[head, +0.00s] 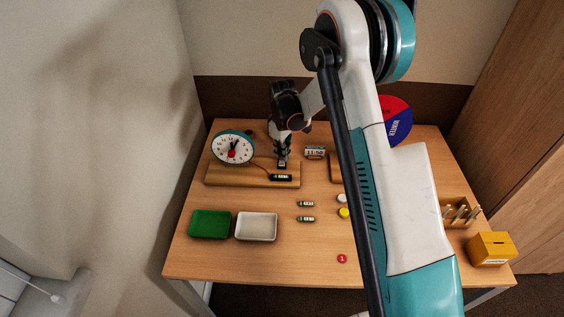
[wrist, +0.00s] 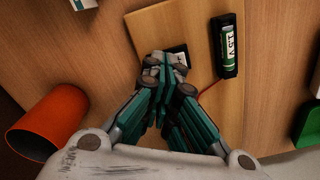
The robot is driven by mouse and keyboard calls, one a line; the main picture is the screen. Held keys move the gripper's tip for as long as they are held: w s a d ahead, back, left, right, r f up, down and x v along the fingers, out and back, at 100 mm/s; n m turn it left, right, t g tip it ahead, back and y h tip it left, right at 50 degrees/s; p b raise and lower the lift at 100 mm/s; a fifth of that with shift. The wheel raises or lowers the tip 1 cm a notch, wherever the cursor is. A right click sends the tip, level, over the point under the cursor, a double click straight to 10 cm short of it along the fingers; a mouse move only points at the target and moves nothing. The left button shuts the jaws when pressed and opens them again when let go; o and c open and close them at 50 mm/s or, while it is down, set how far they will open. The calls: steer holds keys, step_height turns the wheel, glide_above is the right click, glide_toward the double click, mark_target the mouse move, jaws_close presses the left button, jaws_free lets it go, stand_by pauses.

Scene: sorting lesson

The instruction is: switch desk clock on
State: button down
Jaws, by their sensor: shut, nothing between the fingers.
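A round clock (head: 233,148) with a teal rim, white face and red centre stands at the left of a wooden board (head: 225,178). A black battery holder (head: 281,178) with a green battery lies near the board's front right; it also shows in the wrist view (wrist: 226,45) with a red wire. A small dark switch block with a pale label (wrist: 181,56) sits on the board beside the holder. My gripper (head: 283,158) points down over this block, shut and empty. In the wrist view my fingertips (wrist: 156,62) partly cover the block; contact cannot be told.
A small block with a time display (head: 315,152) stands right of the board. Green (head: 209,237) and white (head: 241,238) trays and loose batteries (head: 306,204) lie in front. An orange cup (wrist: 48,125) lies left in the wrist view. The table's front middle is mostly clear.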

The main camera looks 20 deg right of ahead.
steer(key=shift+r+p, duration=1.35)
steer(key=shift+r, duration=1.55)
steer(key=shift+r, duration=0.15)
steer(key=s+r+m+t, duration=0.2)
steer(key=s+r, duration=0.5)
steer(key=r, duration=0.3)
steer(key=s+r+m+t, duration=0.1)
steer(key=s+r+m, duration=0.1)
steer(key=s+r, duration=0.7)
steer(key=s+r+m+t, duration=0.2)
steer(key=s, duration=0.7)
steer(key=s+r+m+t, duration=0.2)
steer(key=s, duration=0.6)
steer(key=shift+s+r, duration=0.35)
steer(key=shift+s, duration=0.05)
